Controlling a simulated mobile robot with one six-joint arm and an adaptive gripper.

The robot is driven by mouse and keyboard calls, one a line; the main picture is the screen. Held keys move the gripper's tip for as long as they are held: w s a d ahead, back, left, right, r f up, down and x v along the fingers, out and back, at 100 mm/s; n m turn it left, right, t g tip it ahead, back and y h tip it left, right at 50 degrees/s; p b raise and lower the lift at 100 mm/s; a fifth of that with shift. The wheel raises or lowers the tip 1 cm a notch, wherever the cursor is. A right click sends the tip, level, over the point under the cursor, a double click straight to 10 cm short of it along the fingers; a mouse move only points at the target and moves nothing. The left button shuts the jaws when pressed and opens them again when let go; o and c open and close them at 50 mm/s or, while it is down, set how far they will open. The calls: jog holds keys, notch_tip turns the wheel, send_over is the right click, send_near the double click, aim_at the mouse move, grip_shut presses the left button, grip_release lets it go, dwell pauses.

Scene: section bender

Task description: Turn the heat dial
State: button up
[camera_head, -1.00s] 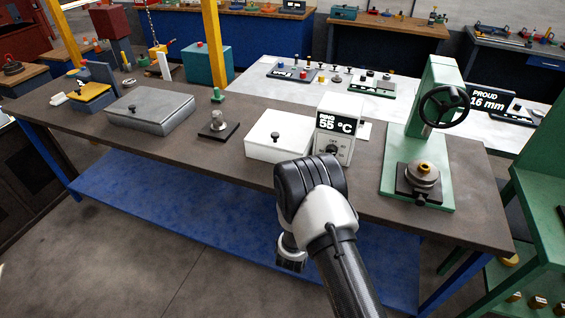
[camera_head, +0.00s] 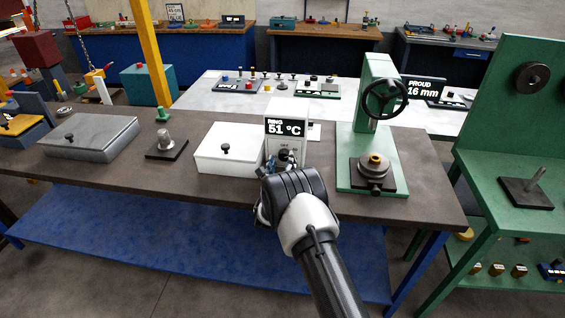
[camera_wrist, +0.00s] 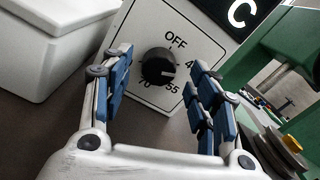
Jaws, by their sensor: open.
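The heat dial (camera_wrist: 158,66) is a round black knob on a white panel marked OFF, 55 and 70, with another mark partly cut off. The dial also shows small in the head view (camera_head: 284,154), just above my arm. The white heater box (camera_head: 272,146) carries a black display reading RING 51 °C. In the wrist view my gripper (camera_wrist: 158,88) is open, with its blue-padded fingers on either side of the dial. I see no contact with it. In the head view my arm's end hides the lower front of the box and most of the gripper.
A white lidded box (camera_head: 212,162) stands just left of the heater. A green press (camera_head: 345,183) with a black handwheel (camera_head: 387,98) stands to the right. A dark block with a metal pin (camera_head: 166,145) and a grey lidded box (camera_head: 92,142) are farther left.

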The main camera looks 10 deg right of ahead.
jog(key=shift+x, duration=1)
jog(key=shift+c, duration=0.6)
jog(key=c, duration=1)
